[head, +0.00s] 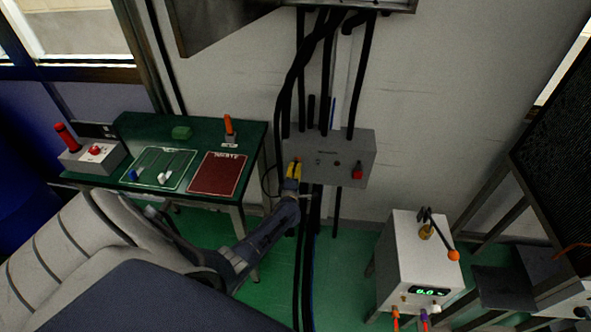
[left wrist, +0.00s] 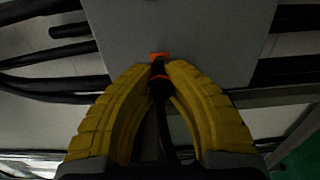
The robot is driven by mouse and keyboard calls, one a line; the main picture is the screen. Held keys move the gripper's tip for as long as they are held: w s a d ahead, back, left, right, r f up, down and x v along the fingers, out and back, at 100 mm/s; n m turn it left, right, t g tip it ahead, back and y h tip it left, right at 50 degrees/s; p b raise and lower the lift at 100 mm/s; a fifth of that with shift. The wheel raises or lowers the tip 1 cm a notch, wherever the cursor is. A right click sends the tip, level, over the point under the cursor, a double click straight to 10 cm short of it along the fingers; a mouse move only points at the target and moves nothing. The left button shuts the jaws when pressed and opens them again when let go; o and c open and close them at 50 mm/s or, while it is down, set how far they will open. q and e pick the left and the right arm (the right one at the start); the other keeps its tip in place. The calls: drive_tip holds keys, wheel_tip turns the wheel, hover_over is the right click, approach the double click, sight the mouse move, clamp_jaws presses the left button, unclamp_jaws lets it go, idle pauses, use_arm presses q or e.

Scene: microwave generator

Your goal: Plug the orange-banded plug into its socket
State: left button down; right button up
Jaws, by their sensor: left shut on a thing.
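My left gripper (head: 294,170) has yellow fingers and is at the left part of the grey wall box's (head: 330,150) front. In the left wrist view its fingertips (left wrist: 160,68) are closed on the orange-banded plug (left wrist: 160,56). A black cable runs back from the plug between the fingers. The orange band shows just past the fingertips, against the grey box face (left wrist: 185,25). The plug's front end and the socket are hidden, so I cannot tell whether the plug is in. My right gripper is not in view.
Black cables (head: 326,80) run above and below the box. A red part (head: 357,171) sticks out at its right. A green table (head: 255,135) with a red mat (head: 217,174) stands left. A white cabinet (head: 408,270) with an orange-knobbed lever (head: 453,254) stands right.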

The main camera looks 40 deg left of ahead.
use_arm(q)
drive_tip(key=shift+x, duration=1.05)
drive_tip(key=c, duration=1.4)
unclamp_jaws()
